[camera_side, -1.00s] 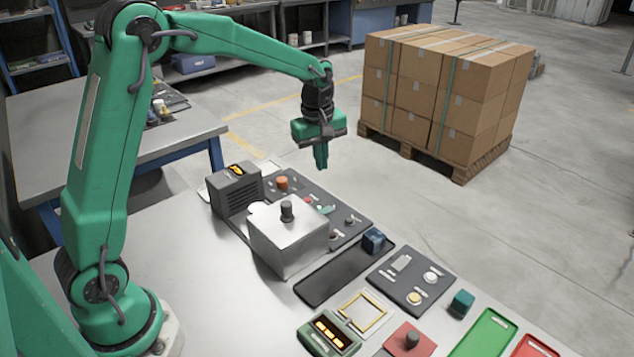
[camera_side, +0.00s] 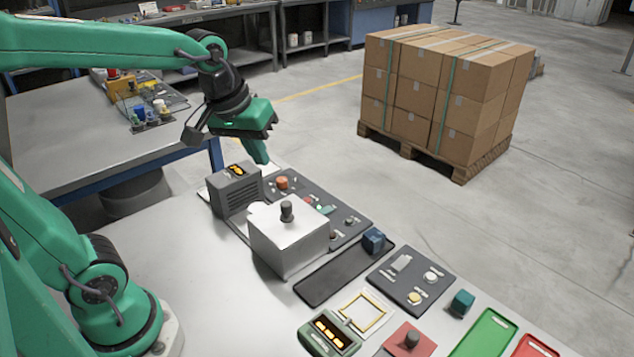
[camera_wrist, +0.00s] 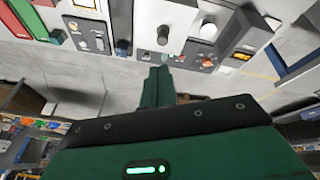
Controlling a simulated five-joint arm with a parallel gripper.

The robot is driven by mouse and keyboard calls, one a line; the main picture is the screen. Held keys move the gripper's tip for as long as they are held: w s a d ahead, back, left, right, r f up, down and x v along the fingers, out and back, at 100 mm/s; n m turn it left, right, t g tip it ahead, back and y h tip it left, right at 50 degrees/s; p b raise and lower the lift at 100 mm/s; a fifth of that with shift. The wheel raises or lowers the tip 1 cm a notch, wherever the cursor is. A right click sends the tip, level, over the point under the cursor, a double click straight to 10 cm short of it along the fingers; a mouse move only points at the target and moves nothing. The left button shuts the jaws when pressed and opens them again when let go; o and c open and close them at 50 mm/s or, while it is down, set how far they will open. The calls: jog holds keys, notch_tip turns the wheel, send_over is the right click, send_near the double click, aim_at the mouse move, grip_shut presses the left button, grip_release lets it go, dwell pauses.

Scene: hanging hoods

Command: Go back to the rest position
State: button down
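My gripper (camera_side: 257,158) hangs above the back left of the bench, just above and behind the dark grey box with the orange display (camera_side: 236,190). Its fingers look together, with nothing visible between them. In the wrist view the gripper (camera_wrist: 159,72) points toward the bench, its fingers side by side and empty. The white hood with a dark knob (camera_side: 288,243) stands on the bench, right of and nearer the side camera than my gripper, and apart from it.
Control panels (camera_side: 411,278), a blue cube (camera_side: 373,240), a teal cube (camera_side: 462,303), and green (camera_side: 484,333) and red (camera_side: 531,347) trays lie along the bench. Strapped boxes (camera_side: 440,95) stand on a pallet behind. A side table (camera_side: 60,130) holds small items. The bench's near left is bare.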

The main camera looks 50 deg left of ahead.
jog(key=s+f+m+t, duration=0.1)
jog(key=s+m, duration=0.4)
jog(key=s, duration=0.3)
jog(key=shift+s+d+f+t, duration=0.25)
jog(key=shift+s+d+t, duration=0.05)
jog(key=shift+s+d, duration=0.1)
